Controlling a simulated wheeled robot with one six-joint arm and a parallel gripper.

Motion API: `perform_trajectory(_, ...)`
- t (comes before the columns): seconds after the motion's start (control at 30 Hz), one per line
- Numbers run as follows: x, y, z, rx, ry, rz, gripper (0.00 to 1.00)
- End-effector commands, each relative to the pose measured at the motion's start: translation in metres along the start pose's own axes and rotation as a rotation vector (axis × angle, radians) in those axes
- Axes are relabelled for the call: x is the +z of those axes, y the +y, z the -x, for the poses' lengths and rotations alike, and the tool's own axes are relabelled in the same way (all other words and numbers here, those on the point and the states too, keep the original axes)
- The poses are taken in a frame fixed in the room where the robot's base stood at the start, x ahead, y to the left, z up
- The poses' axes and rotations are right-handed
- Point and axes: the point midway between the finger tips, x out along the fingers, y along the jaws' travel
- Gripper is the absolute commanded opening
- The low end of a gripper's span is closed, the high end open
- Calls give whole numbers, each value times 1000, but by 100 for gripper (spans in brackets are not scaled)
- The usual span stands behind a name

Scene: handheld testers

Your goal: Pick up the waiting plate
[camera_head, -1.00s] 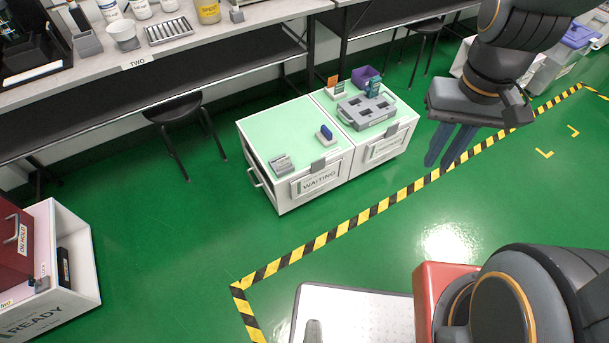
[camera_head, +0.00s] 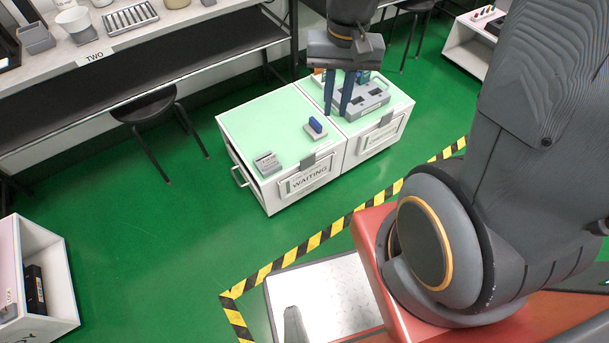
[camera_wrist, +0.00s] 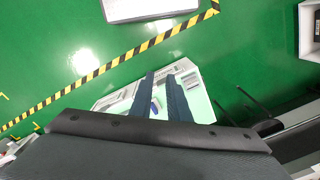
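The WAITING sign plate (camera_head: 308,179) is on the front of a white cabinet with a pale green top (camera_head: 262,125). A blue piece on a small grey base (camera_head: 316,131) and a small grey block (camera_head: 267,163) sit on that top. I cannot tell which of these is the waiting plate. My gripper (camera_head: 337,110) is open and empty, its two dark blue fingers pointing down near the cabinets' seam. In the wrist view the fingers (camera_wrist: 160,76) are apart, and the blue piece (camera_wrist: 155,107) shows between them, farther off.
A grey tray with cutouts (camera_head: 367,100) lies on the adjoining cabinet, partly behind my fingers. A long bench (camera_head: 190,55) runs behind, with a black stool (camera_head: 147,106) below it. Striped floor tape (camera_head: 290,257) crosses in front.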

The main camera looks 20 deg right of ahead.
Motion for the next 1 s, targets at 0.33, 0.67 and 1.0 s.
perform_trajectory(0.33, -95, -25, -156, -27, -36, -409, 16)
perform_trajectory(0.67, -170, -33, -297, -39, -66, -792, 16)
perform_trajectory(1.0, -197, -35, -359, -41, -79, -966, 16)
